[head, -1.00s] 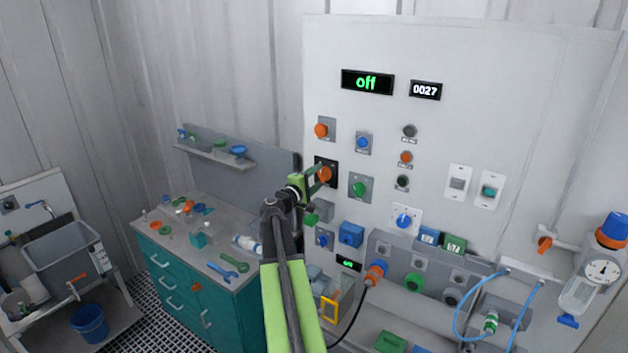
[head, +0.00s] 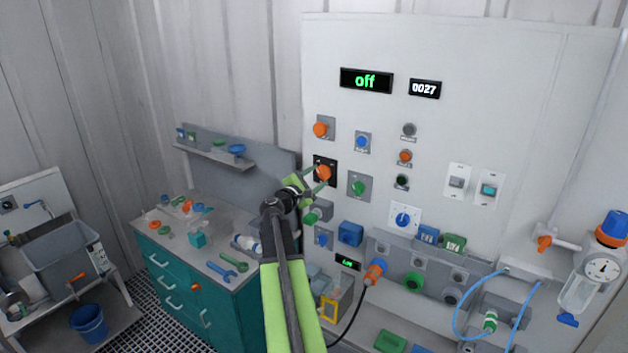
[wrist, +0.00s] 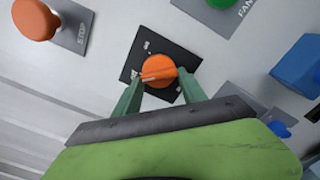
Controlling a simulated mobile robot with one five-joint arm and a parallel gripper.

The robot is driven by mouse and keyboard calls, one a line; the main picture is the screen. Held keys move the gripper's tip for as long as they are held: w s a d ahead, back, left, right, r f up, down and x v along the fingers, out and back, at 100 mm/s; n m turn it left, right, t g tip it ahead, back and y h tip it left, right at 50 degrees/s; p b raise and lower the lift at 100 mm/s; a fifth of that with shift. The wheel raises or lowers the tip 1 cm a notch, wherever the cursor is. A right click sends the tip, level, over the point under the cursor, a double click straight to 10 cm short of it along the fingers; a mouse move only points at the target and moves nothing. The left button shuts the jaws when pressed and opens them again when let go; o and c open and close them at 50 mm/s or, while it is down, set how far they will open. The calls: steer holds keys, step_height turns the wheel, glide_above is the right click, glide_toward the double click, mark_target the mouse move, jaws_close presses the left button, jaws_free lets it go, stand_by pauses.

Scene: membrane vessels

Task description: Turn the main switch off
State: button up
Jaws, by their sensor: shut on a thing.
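The main switch is an orange rotary knob (head: 324,172) on a black square plate on the white wall panel. In the wrist view the orange knob (wrist: 159,69) shows a pale pointer line across its face, and small white marks on the black plate (wrist: 149,42) are too small to read surely. My gripper (head: 317,179) has one green finger on each side of the knob and is shut on it. The wrist view shows both fingertips (wrist: 161,84) at the knob's sides.
An orange stop button (wrist: 36,19) and a green fan button (head: 357,187) sit close to the switch. A blue box (head: 351,233) juts out below. A teal cabinet with tools on its worktop (head: 185,222) stands at the left. A black cable hangs from an orange plug (head: 376,272).

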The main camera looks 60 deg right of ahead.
steer(key=shift+r, duration=0.1)
stand_by(0.3)
steer(key=o, duration=1.4)
steer(key=shift+c, duration=0.2)
steer(key=shift+a, duration=0.1)
steer(key=a, duration=1.7)
steer(key=shift+a, duration=0.1)
